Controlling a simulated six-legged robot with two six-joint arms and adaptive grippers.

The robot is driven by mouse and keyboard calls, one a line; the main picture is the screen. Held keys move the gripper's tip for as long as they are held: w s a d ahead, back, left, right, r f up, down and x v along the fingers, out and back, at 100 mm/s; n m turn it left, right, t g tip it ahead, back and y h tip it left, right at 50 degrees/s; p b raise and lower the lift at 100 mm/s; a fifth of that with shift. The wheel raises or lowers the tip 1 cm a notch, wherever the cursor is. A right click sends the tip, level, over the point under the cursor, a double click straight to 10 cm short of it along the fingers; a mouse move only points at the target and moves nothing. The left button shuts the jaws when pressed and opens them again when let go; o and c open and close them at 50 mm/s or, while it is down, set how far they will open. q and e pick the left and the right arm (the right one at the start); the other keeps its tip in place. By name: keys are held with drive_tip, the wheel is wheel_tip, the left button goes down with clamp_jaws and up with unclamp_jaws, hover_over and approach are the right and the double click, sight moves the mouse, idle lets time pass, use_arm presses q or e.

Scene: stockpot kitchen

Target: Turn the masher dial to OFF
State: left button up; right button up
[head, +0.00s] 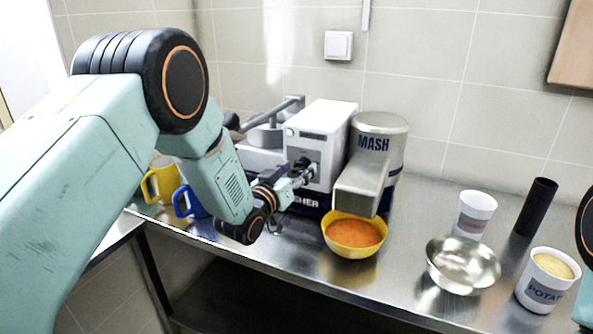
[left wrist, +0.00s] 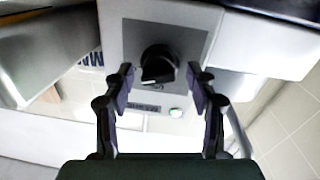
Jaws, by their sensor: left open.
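The masher (head: 322,130) is a white and grey machine on the steel counter, with a steel cylinder marked MASH (head: 376,150) at its right. In the left wrist view its black dial (left wrist: 158,66) sits on a grey panel, with a pale pointer mark at its lower left. The dial's lettering is too small to read. A green light (left wrist: 176,112) shows near it. My left gripper (left wrist: 160,84) is open, its fingertips on either side of the dial; I cannot tell whether they touch it.
A yellow bowl of orange food (head: 354,234) stands under the spout. A yellow mug (head: 160,184) and a blue mug (head: 188,202) stand behind my left arm. At right are a metal bowl (head: 462,266), a white cup (head: 474,214), a black cylinder (head: 536,206) and a potato tub (head: 546,280).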

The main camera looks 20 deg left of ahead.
use_arm(q)
drive_tip(key=shift+w, duration=0.15)
drive_tip(key=c, duration=1.1)
drive_tip(key=shift+c, duration=0.2)
drive_tip(key=n, duration=0.7)
drive_tip(key=shift+f+n+b, duration=0.1)
drive_tip(key=shift+n+b, duration=0.3)
drive_tip(key=n, duration=0.3)
drive_tip(key=n+t, duration=0.1)
drive_tip(key=n, duration=0.2)
drive_tip(key=shift+f+n+y, duration=0.1)
drive_tip(key=shift+n+y, duration=0.2)
drive_tip(key=shift+y, duration=0.1)
